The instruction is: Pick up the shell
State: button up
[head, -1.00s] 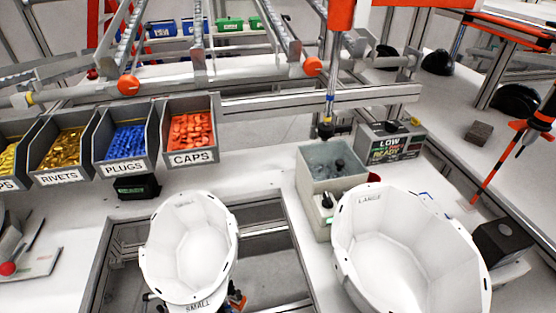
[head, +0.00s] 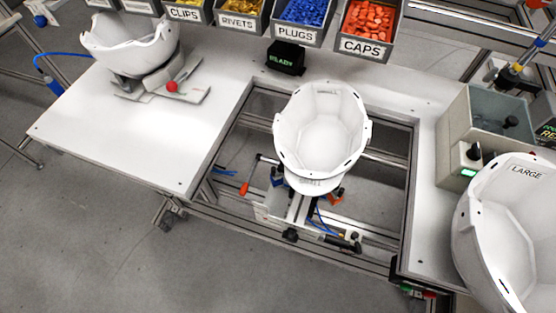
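A white helmet shell (head: 322,128) sits open side up in the middle of the head view, on a fixture (head: 290,200) in the frame opening of the bench. A second white shell marked LARGE (head: 510,235) stands at the right edge and is cut off by the picture. A third white shell (head: 130,45) rests on a grey stand at the upper left. My gripper is not in view.
Bins of clips, rivets, plugs (head: 300,22) and caps (head: 368,28) line the back. A grey box (head: 485,125) stands at the right. The white bench top (head: 130,125) at the left is mostly clear. Grey floor shows in front.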

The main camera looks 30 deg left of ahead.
aim_at(321, 147)
jog(key=u, duration=0.75)
